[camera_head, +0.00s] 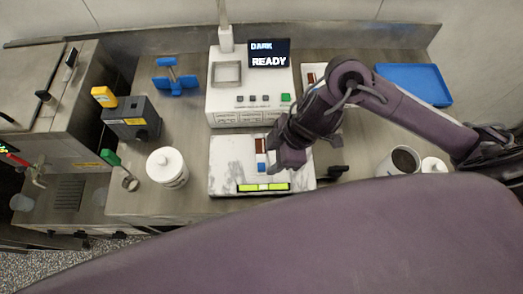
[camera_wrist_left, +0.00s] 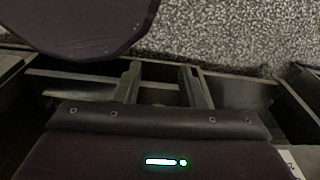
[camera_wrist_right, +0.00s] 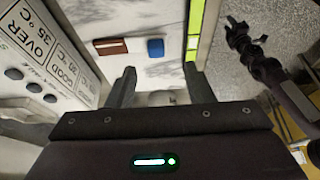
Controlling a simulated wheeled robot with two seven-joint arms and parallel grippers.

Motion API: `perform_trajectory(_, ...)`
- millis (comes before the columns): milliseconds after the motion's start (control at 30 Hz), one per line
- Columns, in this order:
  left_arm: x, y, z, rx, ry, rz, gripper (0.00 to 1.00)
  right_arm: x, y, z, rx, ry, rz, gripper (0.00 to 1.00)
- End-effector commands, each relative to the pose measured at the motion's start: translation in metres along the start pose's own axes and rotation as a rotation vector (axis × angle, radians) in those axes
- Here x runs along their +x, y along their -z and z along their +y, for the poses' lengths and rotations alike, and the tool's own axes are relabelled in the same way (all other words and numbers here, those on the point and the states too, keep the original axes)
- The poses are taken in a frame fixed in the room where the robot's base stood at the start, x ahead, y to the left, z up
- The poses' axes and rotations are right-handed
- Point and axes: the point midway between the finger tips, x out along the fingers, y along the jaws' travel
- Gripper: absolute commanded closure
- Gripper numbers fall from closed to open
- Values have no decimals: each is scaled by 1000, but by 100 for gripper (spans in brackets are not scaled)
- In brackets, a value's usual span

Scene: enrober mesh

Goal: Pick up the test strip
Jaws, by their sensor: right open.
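The test strip (camera_head: 261,167) lies on the white marbled slab (camera_head: 228,172) in the head view, with a brown patch at its far end and a blue one at its near end. In the right wrist view its blue end (camera_wrist_right: 155,47) and brown end (camera_wrist_right: 111,46) lie beyond the fingertips. My right gripper (camera_head: 286,161) is open and empty, just right of the strip in the head view; its fingers also show in the right wrist view (camera_wrist_right: 160,88). My left gripper (camera_wrist_left: 160,78) is open and empty in the left wrist view, away from the slab.
A yellow-green level (camera_head: 263,187) lies along the slab's near edge. A white machine (camera_head: 250,105) reading "DARK READY" stands behind. A lidded white pot (camera_head: 167,167) stands left and a pot of brown stuff (camera_head: 401,162) right. A blue tray (camera_head: 414,84) lies back right.

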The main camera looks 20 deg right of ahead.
Motion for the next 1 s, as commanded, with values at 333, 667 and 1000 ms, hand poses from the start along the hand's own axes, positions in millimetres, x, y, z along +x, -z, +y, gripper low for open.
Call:
perform_trajectory(333, -4, -40, -3, 4, 3, -56, 64, 48, -1, 5, 4, 2, 1, 53)
perform_trajectory(667, -3, 0, -1, -1, 1, 2, 64, 61, -1, 6, 1, -2, 0, 53)
perform_trajectory(1000, -3, -19, 2, -1, -2, -26, 64, 60, -1, 6, 1, -2, 1, 91)
